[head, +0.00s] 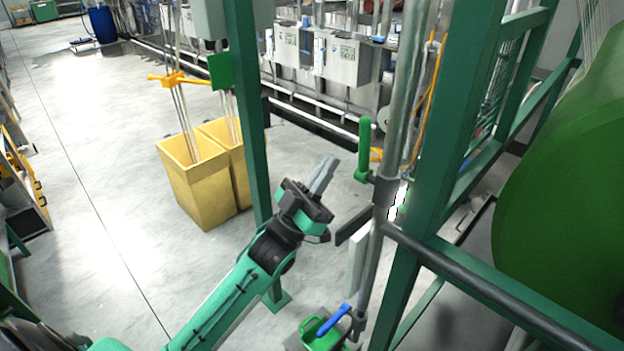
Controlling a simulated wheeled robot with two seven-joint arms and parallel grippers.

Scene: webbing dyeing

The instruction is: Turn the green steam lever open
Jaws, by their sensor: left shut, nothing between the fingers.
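The green steam lever (364,148) stands upright beside a vertical grey pipe (398,95), joined to it near a dark fitting. My left gripper (326,172) is in the middle of the head view, to the left of the lever and a little lower in the picture. Its fingers are shut together with nothing between them and point up and to the right. A gap shows between the fingertips and the lever. My right gripper is not in view.
A green post (250,120) stands close behind my left arm, and a thicker green frame post (440,150) stands right of the pipe. Yellow bins (196,180) stand on the floor at left. A large green drum (570,190) fills the right.

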